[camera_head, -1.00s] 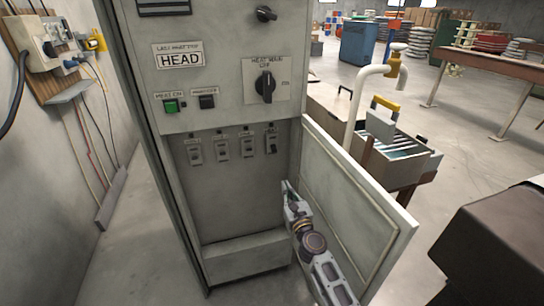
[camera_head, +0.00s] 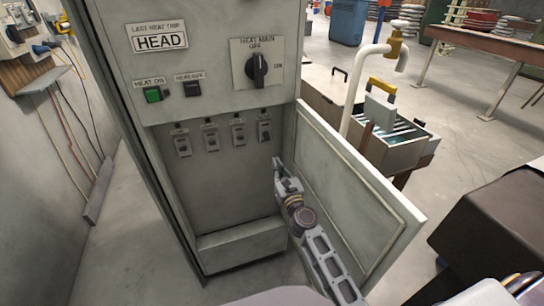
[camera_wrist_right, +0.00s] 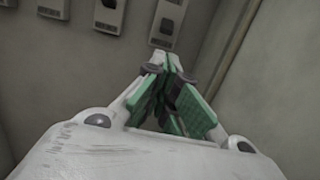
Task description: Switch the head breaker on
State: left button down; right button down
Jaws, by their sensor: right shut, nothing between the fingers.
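A grey cabinet has a sign reading HEAD (camera_head: 161,41) on its upper panel. In the open bay below it is a row of several small breakers (camera_head: 210,137). Their labels are too small to read, so I cannot tell which is the head breaker. The rightmost breaker (camera_head: 264,130) shows a dark lever; it also shows at the top of the right wrist view (camera_wrist_right: 169,22). My right gripper (camera_head: 278,168) is shut and empty, just below and right of that breaker, apart from it. Its green-padded fingers (camera_wrist_right: 167,72) meet in the wrist view. My left gripper is not in view.
The cabinet door (camera_head: 362,195) stands open to the right, close beside my right arm. Above the bay are a green HEAT ON button (camera_head: 153,95), a dark button (camera_head: 192,89) and a HEAT MAIN rotary switch (camera_head: 257,69). A ledge (camera_head: 240,238) lies at the bay's bottom.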

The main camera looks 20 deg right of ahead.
aim_at(265, 132)
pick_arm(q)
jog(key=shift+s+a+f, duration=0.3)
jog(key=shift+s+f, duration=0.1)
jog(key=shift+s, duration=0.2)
pick_arm(e)
jog(key=w, duration=0.3)
jog(key=w+r, duration=0.1)
jog(key=w, duration=0.5)
jog(key=shift+w+a+r, duration=0.15)
jog(key=shift+w+r, duration=0.1)
jog(key=shift+w, duration=0.1)
